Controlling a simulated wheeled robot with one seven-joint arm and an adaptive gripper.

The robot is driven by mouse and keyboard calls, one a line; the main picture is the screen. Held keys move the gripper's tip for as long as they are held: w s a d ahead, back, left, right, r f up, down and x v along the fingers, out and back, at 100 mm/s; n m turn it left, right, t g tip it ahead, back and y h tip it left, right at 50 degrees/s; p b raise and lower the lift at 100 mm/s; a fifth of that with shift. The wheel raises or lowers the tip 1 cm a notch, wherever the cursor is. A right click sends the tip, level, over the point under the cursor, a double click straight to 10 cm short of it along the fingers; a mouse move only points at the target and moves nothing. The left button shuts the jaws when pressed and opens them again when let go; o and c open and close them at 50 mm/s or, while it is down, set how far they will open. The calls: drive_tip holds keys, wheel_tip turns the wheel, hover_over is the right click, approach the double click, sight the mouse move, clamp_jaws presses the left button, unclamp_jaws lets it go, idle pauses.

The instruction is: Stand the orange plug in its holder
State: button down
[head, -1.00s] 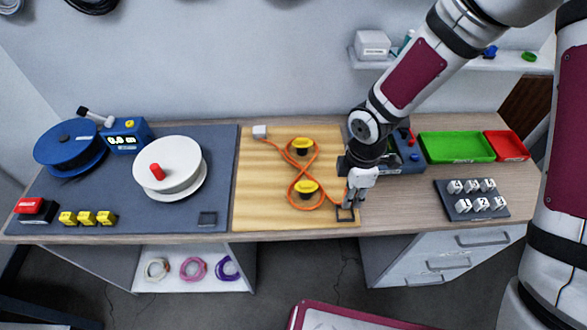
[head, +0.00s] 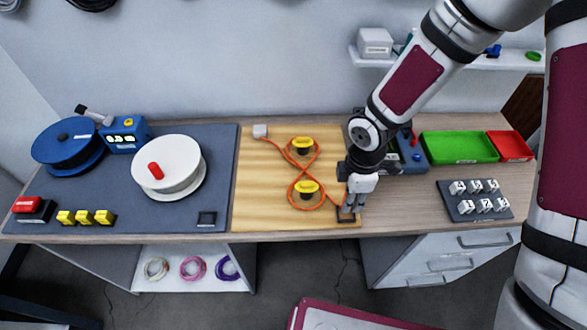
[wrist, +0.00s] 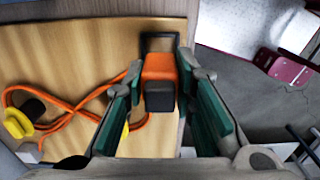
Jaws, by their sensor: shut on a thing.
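The orange plug (wrist: 159,70) with its dark end sits between my fingers in the wrist view. My gripper (head: 349,208) is shut on it, low over the front right corner of the wooden board. The holder (wrist: 146,44), a dark square frame, shows just beyond the plug in the wrist view. The holder also shows under my fingertips in the head view (head: 345,219). My fingers hide most of the plug in the head view, and I cannot tell whether its lower end is inside the holder.
An orange cable (head: 326,197) loops around two yellow-topped posts (head: 306,187) on the wooden board (head: 258,205), from a white block (head: 260,131). A dark block of labelled cubes (head: 466,211) lies to the right. Green (head: 456,148) and red trays stand behind.

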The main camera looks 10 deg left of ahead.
drive_tip(key=shift+f+b, duration=0.55)
drive_tip(key=shift+f, duration=0.8)
drive_tip(key=shift+f+b, duration=0.35)
drive_tip(key=shift+f, duration=0.55)
idle(0.6)
drive_tip(key=c, duration=1.2)
unclamp_jaws()
drive_tip(key=shift+c, duration=0.2)
drive_tip(key=shift+r, duration=0.15)
drive_tip(key=shift+r+p, duration=1.65)
drive_tip(key=shift+r, duration=2.25)
